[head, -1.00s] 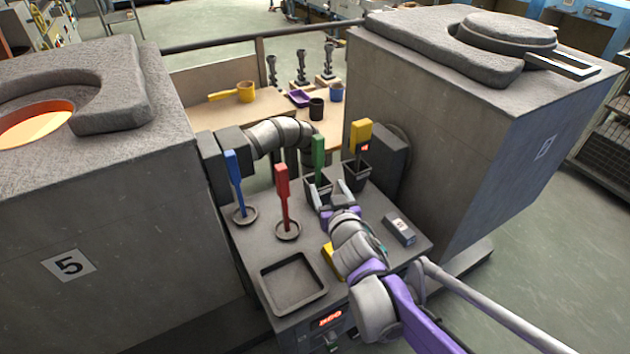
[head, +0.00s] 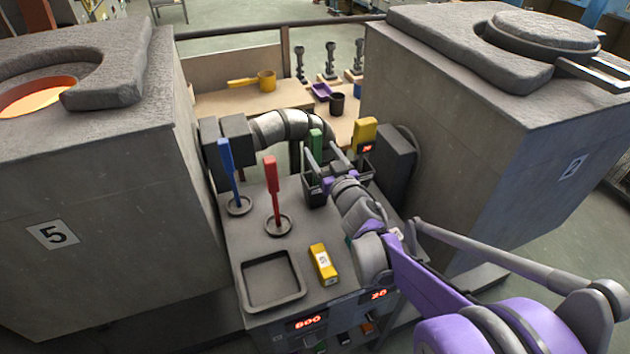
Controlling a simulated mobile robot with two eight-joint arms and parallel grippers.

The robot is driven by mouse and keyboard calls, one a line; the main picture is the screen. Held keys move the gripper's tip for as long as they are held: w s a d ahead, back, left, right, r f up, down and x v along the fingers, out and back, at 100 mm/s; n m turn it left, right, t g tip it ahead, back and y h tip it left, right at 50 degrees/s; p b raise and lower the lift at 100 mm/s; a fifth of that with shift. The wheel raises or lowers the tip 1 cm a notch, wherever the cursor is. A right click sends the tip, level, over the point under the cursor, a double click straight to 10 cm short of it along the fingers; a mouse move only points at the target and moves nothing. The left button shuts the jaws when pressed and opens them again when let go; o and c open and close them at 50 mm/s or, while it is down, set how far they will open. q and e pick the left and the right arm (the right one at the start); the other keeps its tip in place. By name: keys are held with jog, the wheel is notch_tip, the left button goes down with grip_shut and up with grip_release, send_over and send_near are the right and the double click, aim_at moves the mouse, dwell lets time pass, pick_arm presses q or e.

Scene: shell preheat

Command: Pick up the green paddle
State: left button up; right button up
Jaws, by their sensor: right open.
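The green paddle (head: 315,141) stands upright in a dark holder (head: 312,190) at the back of the grey console. Its lower part is hidden behind my right gripper. My right gripper (head: 322,154) is open, with its two fingers pointing away from me and up beside the paddle. One finger overlaps the paddle in the picture; I cannot tell whether they touch. My left gripper is not in view.
A blue paddle (head: 231,172) and a red paddle (head: 272,190) stand in round dishes to the left. A yellow block (head: 323,264) and a square tray (head: 244,285) are in front. Large grey furnaces flank the console.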

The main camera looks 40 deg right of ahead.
jog(key=x, duration=0.7)
jog(key=shift+a, duration=0.1)
grip_shut()
